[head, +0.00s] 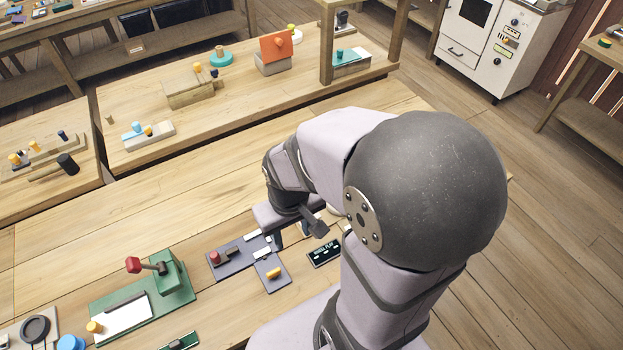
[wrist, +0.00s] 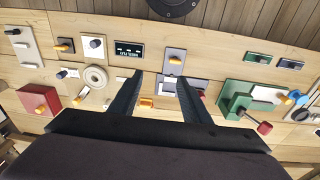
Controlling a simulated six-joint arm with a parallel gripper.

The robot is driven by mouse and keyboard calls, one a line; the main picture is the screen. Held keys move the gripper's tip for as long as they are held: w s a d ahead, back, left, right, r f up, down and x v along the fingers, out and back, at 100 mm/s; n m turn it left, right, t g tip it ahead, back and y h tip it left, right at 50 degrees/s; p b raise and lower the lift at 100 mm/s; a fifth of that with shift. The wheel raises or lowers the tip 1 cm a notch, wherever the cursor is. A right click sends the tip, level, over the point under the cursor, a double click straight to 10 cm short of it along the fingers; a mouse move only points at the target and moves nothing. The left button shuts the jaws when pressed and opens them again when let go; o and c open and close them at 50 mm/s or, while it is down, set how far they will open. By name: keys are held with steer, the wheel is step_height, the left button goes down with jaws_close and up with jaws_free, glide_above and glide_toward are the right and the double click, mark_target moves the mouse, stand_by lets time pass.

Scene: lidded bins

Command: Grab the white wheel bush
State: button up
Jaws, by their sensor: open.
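A round, off-white wheel-like piece (wrist: 95,76) with a central hole lies on the workbench, left of my fingers in the wrist view. It is the likeliest match for the white wheel bush, though I cannot be sure. In the head view, my arm mostly hides that area. My gripper (wrist: 161,77) is open in the wrist view, with its two dark fingers spread above the bench and nothing clearly held. The wheel is outside the fingers, apart from them. In the head view the gripper (head: 291,234) points down near dark plates, partly hidden by my arm.
Dark plates (head: 237,262) carry a red knob and a yellow piece (head: 273,273). A black sign (head: 323,252) lies to their right. A green stand with a red-knobbed lever (head: 170,275) rises at left. A red box (wrist: 40,100) stands left of the wheel. Bare wood lies behind.

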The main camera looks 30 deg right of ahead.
steer(key=w+d+f+t+b, duration=0.3)
steer(key=w+d+f+b, duration=0.3)
steer(key=b, duration=0.3)
steer(key=w+d+f+m+t+h+b, duration=0.1)
steer(key=w+d+f+t+b, duration=0.3)
steer(key=w+d+f+b, duration=0.3)
steer(key=w+d+f+t+b, duration=0.4)
steer(key=w+d+f+b, duration=0.3)
steer(key=f+b, duration=0.3)
steer(key=shift+w+d+f+h+b, duration=0.15)
steer(key=shift+w+f+h+b, duration=0.05)
steer(key=shift+w+h+b, duration=0.1)
steer(key=shift+w+d+f+t+b, duration=0.15)
steer(key=shift+d+t+b, duration=0.2)
steer(key=shift+t+b, duration=0.25)
steer(key=shift+w, duration=0.1)
steer(key=shift+p+x, duration=0.35)
steer(key=shift+x, duration=3.2)
steer(key=shift+a, duration=0.15)
jaws_close()
